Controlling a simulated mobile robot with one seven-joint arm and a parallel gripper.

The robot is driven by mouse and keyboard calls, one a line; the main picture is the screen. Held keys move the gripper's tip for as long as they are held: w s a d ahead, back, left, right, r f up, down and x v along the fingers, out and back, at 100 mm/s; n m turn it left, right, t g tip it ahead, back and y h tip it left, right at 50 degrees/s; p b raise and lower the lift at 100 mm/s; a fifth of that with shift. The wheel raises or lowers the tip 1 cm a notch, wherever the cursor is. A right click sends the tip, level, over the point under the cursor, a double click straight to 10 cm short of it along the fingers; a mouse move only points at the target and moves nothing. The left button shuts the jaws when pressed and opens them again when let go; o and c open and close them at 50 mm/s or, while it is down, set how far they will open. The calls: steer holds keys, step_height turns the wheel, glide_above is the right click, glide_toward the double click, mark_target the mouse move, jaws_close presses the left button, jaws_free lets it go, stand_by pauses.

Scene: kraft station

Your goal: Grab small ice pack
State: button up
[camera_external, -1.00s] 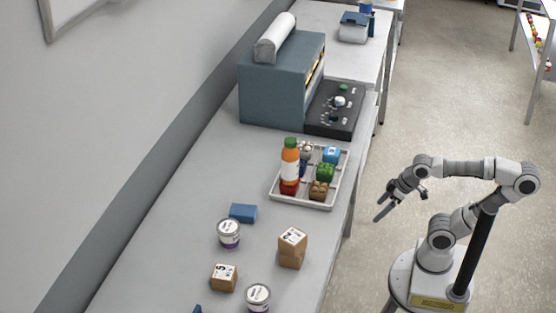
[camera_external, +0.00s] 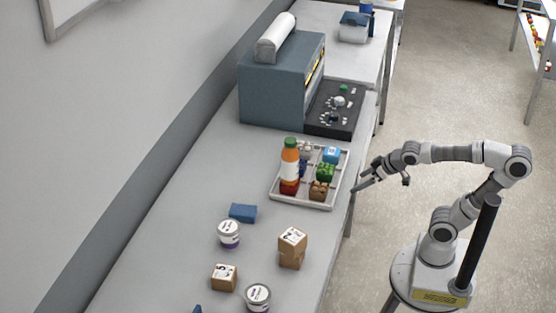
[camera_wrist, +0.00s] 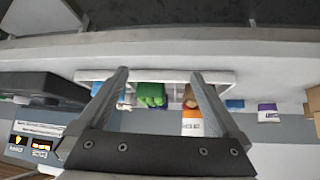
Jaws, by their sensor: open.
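A plain blue block (camera_external: 243,212) lies on the bench left of the tray. A blue cube with a white mark (camera_external: 331,154) sits in the back right of the tray (camera_external: 318,204). I cannot tell for sure which of them is the small ice pack. In the wrist view a blue patch (camera_wrist: 235,104) shows right of the fingers and another (camera_wrist: 97,89) at the left. My gripper (camera_external: 357,187) is open and empty, just right of the tray at the bench edge. In the wrist view its fingers (camera_wrist: 159,76) spread with the tray beyond them.
The tray also holds an orange bottle (camera_external: 290,165), a green item (camera_external: 325,172) and a brown item (camera_external: 319,190). White tubs (camera_external: 229,233) and cardboard boxes (camera_external: 292,248) stand in front. A black panel (camera_external: 325,122) and a blue-grey machine (camera_external: 275,90) stand behind.

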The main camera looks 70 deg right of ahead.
steer(key=w+d+r+m+t+h+p, duration=0.1)
steer(key=w+d+r+t+p, duration=0.25)
steer(key=w+r, duration=0.35)
steer(key=w+d+r+m+t+h+p, duration=0.1)
steer(key=w+d+r+t+p, duration=0.1)
steer(key=w+d+r+p, duration=0.4)
steer(key=n+y+b, duration=0.1)
steer(key=n, duration=0.1)
glide_above(335, 151)
steer(key=f, duration=0.4)
steer(key=shift+w+d+f, duration=0.25)
steer(key=s+f+n+y, duration=0.1)
steer(key=s+f, duration=0.2)
steer(key=s+f+n+y, duration=0.1)
steer(key=s+f, duration=0.1)
steer(key=f, duration=0.1)
steer(key=shift+s+a+f+y, duration=0.1)
steer(key=shift+s+f+y, duration=0.1)
steer(key=shift+s+y, duration=0.15)
steer(key=shift+s+a+f+b, duration=0.1)
steer(key=shift+s+f+b, duration=0.1)
steer(key=shift+b, duration=0.2)
steer(key=shift+w+f, duration=0.15)
steer(key=shift+f, duration=0.05)
steer(key=b+x, duration=0.3)
steer(key=x, duration=0.3)
steer(key=shift+w+a+f, duration=0.1)
steer(key=shift+w, duration=0.35)
steer(key=c, duration=1.5)
